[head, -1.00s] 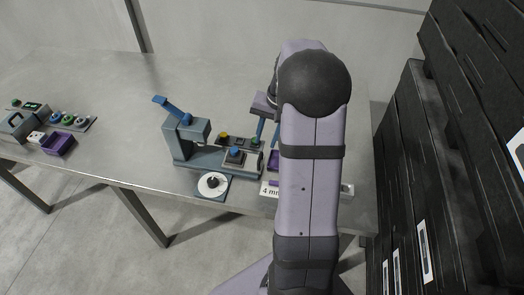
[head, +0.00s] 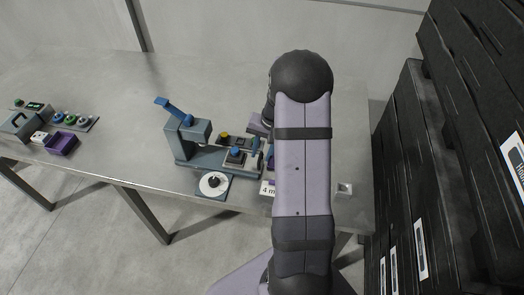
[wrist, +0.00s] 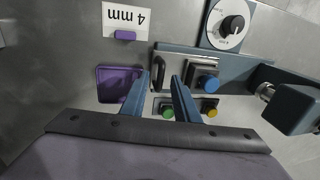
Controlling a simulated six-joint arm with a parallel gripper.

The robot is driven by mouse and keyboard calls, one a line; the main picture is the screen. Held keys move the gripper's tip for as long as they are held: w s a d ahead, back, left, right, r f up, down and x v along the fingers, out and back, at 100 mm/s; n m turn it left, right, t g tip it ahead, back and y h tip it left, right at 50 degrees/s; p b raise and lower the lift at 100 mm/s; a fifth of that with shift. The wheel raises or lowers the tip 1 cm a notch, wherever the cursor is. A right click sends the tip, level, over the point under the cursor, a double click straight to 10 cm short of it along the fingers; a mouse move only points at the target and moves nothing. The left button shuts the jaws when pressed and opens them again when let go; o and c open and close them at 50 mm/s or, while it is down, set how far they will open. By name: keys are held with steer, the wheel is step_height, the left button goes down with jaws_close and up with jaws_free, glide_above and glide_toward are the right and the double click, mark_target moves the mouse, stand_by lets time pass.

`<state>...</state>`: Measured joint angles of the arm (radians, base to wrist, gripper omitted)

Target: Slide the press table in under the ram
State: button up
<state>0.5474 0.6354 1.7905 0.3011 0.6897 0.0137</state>
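The press (head: 190,140) is a grey-blue machine with a blue lever on top, on the bench in the head view. Its press table (head: 243,165), a small plate carrying a blue round piece (wrist: 207,82), sits on the base to the right of the ram column, out from under it. In the wrist view an upright handle (wrist: 159,72) stands at the table's end. My gripper (wrist: 162,76) is open, its blue fingers one to each side of that handle, with gaps visible. Contact cannot be told. In the head view my arm hides most of the gripper.
A dial (wrist: 232,23) lies at the press's front. A purple tray (wrist: 120,84), a 4 mm label (wrist: 127,18), and green (wrist: 167,112) and yellow (wrist: 211,112) buttons are close by. Dark stacked crates (head: 410,150) stand at the right. The bench behind the press is clear.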

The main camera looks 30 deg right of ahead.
mark_target(230, 152)
jaws_close()
steer(key=w+a, duration=0.8)
steer(key=shift+r, duration=0.1)
jaws_free()
steer(key=shift+w+a, duration=0.1)
steer(key=shift+w, duration=0.05)
steer(key=shift+r, duration=0.1)
steer(key=shift+s+d+r+b, duration=0.2)
steer(key=shift+r+b, duration=0.2)
steer(key=shift+r, duration=0.75)
steer(key=shift+s+d+r+b, duration=0.15)
steer(key=shift+r+b, duration=0.3)
steer(key=shift+r, duration=0.7)
steer(key=shift+s+d+r+b, duration=0.2)
steer(key=shift+r+b, duration=0.2)
steer(key=shift+r, duration=0.75)
